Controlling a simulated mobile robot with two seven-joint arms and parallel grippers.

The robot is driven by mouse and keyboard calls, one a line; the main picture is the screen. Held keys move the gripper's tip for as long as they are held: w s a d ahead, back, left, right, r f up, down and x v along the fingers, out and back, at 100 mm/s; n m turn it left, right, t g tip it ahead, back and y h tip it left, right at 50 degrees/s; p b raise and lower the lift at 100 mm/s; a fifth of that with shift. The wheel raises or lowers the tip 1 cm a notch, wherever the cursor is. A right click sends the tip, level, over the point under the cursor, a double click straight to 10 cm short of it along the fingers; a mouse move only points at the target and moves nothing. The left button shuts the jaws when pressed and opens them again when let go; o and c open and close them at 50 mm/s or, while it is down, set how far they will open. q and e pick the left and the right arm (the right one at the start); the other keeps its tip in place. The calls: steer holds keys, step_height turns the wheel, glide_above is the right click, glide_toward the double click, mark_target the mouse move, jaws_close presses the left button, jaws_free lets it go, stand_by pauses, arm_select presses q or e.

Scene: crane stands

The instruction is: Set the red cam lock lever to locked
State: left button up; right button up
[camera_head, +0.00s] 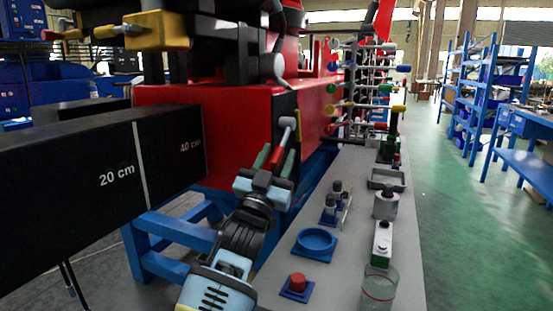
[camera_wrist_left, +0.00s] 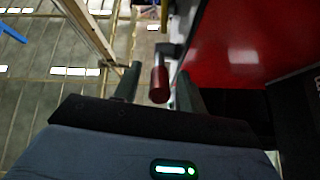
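In the left wrist view the red grip (camera_wrist_left: 159,85) points toward the camera. My left gripper (camera_head: 270,155) is open, just below and in front of the lever. In the left wrist view its two fingers (camera_wrist_left: 158,84) stand on either side of the grip, with a small gap on each side. My right gripper is not in view.
The red block (camera_head: 230,110) rises close beside the lever. A black beam (camera_head: 100,160) marked 20 cm and 40 cm extends left. A grey table (camera_head: 345,265) to the right holds a red button (camera_head: 298,281), a blue ring (camera_head: 316,240) and a glass (camera_head: 379,288).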

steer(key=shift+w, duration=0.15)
arm_select(q)
steer(key=shift+s+a+f, duration=0.1)
steer(key=shift+s+f, duration=0.25)
steer(key=shift+s, duration=0.05)
steer(key=p+v, duration=0.1)
steer(key=v, duration=0.4)
steer(key=shift+s+a, duration=0.15)
steer(key=shift+s, duration=0.1)
steer(key=shift+s+a+f, duration=0.15)
steer(key=shift+s+f, duration=0.3)
steer(key=shift+s, duration=0.05)
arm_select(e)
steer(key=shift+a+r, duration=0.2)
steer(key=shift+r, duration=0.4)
arm_select(q)
steer(key=shift+c, duration=0.3)
